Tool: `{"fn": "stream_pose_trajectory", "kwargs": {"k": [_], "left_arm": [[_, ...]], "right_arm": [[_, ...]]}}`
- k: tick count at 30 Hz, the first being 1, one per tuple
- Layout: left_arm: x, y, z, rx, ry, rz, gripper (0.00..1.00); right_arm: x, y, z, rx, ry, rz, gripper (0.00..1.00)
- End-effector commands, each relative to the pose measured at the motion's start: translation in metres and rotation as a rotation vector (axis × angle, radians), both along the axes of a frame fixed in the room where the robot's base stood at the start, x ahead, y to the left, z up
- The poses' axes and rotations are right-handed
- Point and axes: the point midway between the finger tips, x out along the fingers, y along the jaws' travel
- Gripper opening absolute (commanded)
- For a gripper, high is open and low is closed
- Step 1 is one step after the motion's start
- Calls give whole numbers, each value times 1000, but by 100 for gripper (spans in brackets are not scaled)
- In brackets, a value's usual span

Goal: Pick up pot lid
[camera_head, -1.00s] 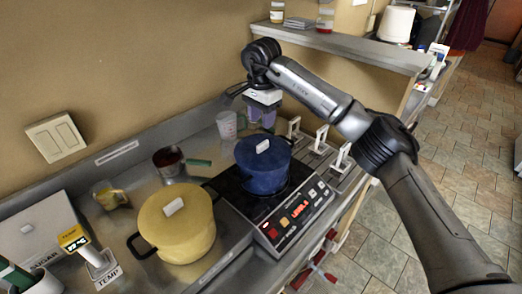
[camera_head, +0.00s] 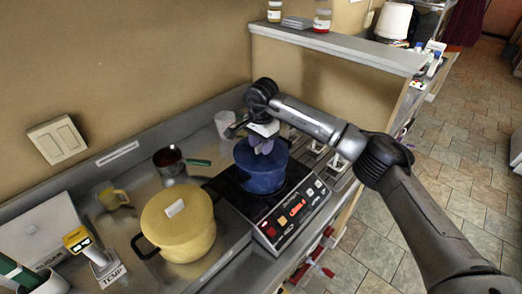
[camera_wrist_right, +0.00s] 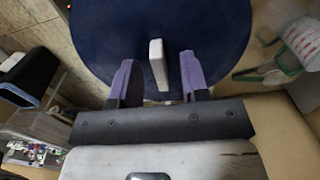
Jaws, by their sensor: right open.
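A blue pot (camera_head: 262,177) with a blue lid (camera_head: 257,155) stands on the black induction cooker. My right gripper (camera_head: 264,146) is over this lid in the head view. In the right wrist view, the blue lid (camera_wrist_right: 215,30) fills the upper middle, with its white block handle (camera_wrist_right: 158,65) upright. The open purple fingers of my right gripper (camera_wrist_right: 158,80) are on either side of the near part of the handle; I cannot tell if they touch it. A yellow pot (camera_head: 180,235) with a yellow lid (camera_head: 165,213) and white handle stands to the left. My left gripper is not in view.
The induction cooker (camera_head: 292,215) has a lit control panel. A small saucepan (camera_head: 168,160), a measuring cup (camera_head: 225,124) and a yellow cup (camera_head: 112,198) are on the steel counter. A thermometer stand (camera_head: 100,262) is at front left. A raised shelf (camera_head: 345,43) is behind.

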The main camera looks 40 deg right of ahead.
Motion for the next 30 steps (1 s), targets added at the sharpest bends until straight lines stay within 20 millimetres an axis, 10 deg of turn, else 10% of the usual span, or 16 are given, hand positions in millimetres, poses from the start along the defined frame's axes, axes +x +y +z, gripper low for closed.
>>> {"fn": "stream_pose_trajectory", "kwargs": {"k": [6, 19, 30], "left_arm": [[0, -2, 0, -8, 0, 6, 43], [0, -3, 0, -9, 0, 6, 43], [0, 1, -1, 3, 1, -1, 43]], "right_arm": [[0, 0, 0, 0, 0, 0, 41], [0, 0, 0, 0, 0, 0, 0], [0, 0, 1, 0, -1, 0, 0]]}}
